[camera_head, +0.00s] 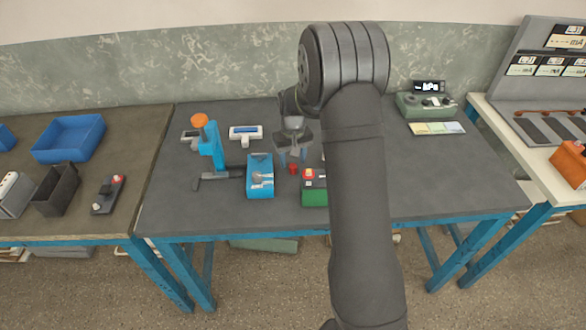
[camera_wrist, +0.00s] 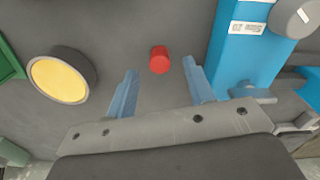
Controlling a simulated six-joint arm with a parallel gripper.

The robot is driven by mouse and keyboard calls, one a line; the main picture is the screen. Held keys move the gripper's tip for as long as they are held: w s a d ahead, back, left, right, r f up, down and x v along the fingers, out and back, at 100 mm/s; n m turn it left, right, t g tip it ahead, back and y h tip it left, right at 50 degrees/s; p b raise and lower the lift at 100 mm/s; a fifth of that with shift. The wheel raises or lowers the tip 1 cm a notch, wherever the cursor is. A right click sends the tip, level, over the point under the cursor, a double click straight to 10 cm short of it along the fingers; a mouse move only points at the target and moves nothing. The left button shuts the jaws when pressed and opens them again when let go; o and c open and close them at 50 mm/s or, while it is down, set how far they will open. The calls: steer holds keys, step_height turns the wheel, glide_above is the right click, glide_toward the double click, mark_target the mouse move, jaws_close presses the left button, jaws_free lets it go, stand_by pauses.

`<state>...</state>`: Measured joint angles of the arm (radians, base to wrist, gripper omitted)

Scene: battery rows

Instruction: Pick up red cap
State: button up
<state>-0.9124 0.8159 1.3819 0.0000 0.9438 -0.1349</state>
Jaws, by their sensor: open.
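The red cap (camera_head: 293,169) is a small red cylinder standing on the dark table top between a blue device and a green box. In the wrist view the red cap (camera_wrist: 160,59) lies just beyond the fingertips, roughly centred between them. My gripper (camera_head: 292,157) is above the table near the cap, with its fingers pointing down. In the wrist view my gripper (camera_wrist: 161,72) shows two blue fingers spread apart with nothing between them.
The blue device (camera_head: 260,180) stands close left of the cap. The green box (camera_head: 313,188) with a red button is close right. A blue press (camera_head: 211,148) with an orange knob stands farther left. In the wrist view a yellow disc in a dark ring (camera_wrist: 60,76) lies left of the fingers.

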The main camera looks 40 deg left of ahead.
step_height(320, 180, down, 2)
steer(key=shift+f, duration=0.1)
steer(key=c, duration=1)
steer(key=shift+c, duration=0.2)
